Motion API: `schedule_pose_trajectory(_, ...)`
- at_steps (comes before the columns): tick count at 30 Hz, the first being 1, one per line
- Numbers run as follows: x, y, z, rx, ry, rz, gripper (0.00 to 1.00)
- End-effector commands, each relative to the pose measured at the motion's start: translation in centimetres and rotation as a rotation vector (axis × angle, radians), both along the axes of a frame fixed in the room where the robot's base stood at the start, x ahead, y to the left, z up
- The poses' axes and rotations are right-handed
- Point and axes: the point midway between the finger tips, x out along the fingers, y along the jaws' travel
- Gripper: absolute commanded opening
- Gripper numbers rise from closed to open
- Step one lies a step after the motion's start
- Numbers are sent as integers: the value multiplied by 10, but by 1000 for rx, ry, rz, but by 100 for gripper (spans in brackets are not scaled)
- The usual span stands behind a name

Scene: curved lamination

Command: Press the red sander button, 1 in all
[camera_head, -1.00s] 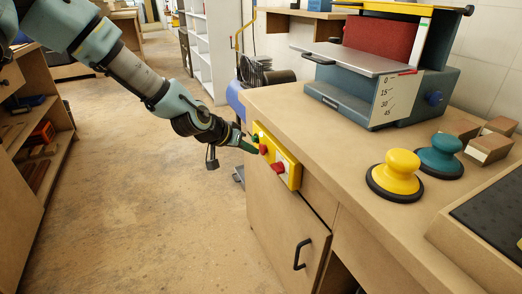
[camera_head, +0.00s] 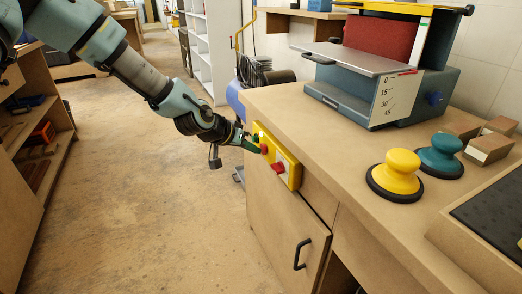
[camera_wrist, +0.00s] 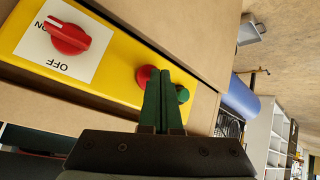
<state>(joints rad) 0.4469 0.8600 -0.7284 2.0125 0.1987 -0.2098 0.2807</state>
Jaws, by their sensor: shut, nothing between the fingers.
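A yellow control box (camera_head: 293,178) is fixed to the front of the workbench near its left corner. The red button (camera_head: 264,148) is at its left part; in the wrist view the red button (camera_wrist: 144,75) is partly hidden by my fingers. A green button (camera_wrist: 183,94) sits to its right, also partly covered. My gripper (camera_head: 256,147) is shut and empty, with its green fingertips close to the box face. In the wrist view the fingertips (camera_wrist: 160,78) lie between the two buttons, overlapping the red one's edge; I cannot tell if they touch.
A red rotary switch (camera_wrist: 66,35) on a white ON/OFF plate shares the box. The belt sander (camera_head: 385,80) stands on the workbench (camera_head: 310,125), with a yellow-knobbed pad (camera_head: 398,172) and a teal-knobbed pad (camera_head: 440,155) beside it. Open floor (camera_head: 150,200) lies left.

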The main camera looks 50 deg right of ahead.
Motion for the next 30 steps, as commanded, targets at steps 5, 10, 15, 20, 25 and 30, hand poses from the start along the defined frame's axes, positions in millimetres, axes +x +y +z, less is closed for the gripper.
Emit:
schedule_pose_trajectory(5,-1,-2,0,-1,0,0,0)
schedule_pose_trajectory(10,-1,-3,0,-1,0,0,0)
schedule_pose_trajectory(15,-1,-3,0,-1,0,0,0)
schedule_pose_trajectory(20,0,-1,1,-1,0,0,0)
schedule_pose_trajectory(25,3,7,1,-1,0,2,0)
schedule_pose_trajectory(30,5,13,1,-1,0,0,0)
